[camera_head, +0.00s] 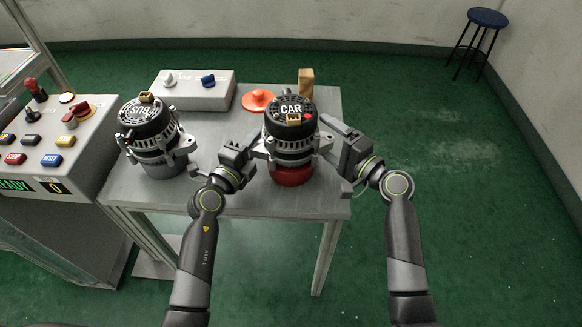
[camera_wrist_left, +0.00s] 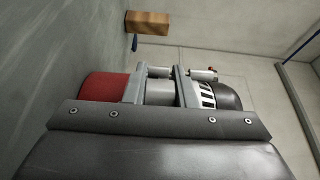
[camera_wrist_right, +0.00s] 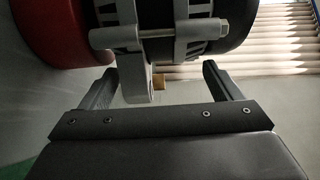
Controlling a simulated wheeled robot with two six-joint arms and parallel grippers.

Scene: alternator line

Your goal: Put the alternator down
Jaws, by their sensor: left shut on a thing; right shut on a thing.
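The alternator marked CAR (camera_head: 290,130) has a black top, silver body and red base (camera_head: 292,174). It is upright between my two grippers over the front right of the grey table (camera_head: 240,200). My left gripper (camera_head: 250,152) is shut on its left side; the left wrist view shows its body (camera_wrist_left: 160,90) just beyond the gripper. My right gripper (camera_head: 334,142) is shut on its right side; in the right wrist view a grey lug (camera_wrist_right: 138,84) lies between the fingers. I cannot tell whether the red base touches the table.
A second alternator, marked BUS (camera_head: 148,132), stands at the table's left. Behind are a grey button box (camera_head: 190,96), an orange disc with a knob (camera_head: 257,100) and a wooden block (camera_head: 306,82). A control console (camera_head: 50,140) stands left. Some table is bare in front.

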